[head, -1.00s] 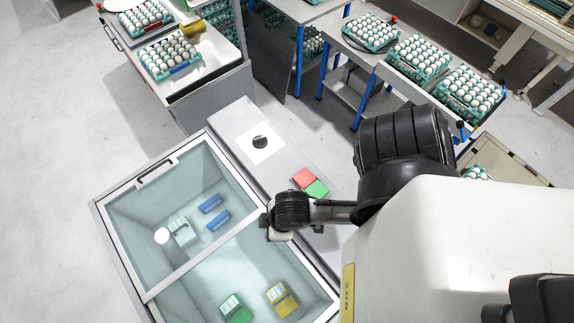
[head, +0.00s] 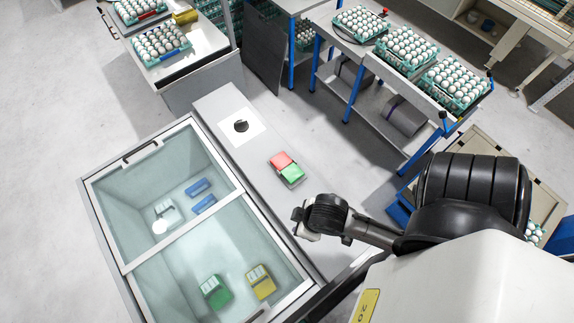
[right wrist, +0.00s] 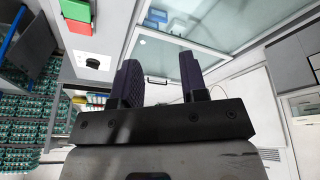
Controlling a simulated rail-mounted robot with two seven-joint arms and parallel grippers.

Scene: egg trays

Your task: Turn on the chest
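The chest (head: 125,255) is a low grey box with two sliding glass lids, at the lower left of the head view. A grey panel along its side bears a red button (head: 281,160), a green button (head: 292,173) and a dark round knob (head: 241,126) on a white plate. The red button (right wrist: 78,27), green button (right wrist: 75,9) and knob (right wrist: 92,63) also show in the right wrist view. My right gripper (head: 305,228) is beside the panel, nearer me than the buttons and apart from them. Its two fingers (right wrist: 162,78) are apart and empty. My left gripper is out of view.
Colored packs, such as a green one (head: 215,291) and a yellow one (head: 261,282), lie inside the chest under glass. A counter with egg trays (head: 160,42) stands behind it. Blue-legged tables with egg trays (head: 405,50) stand at the back right. The floor between is clear.

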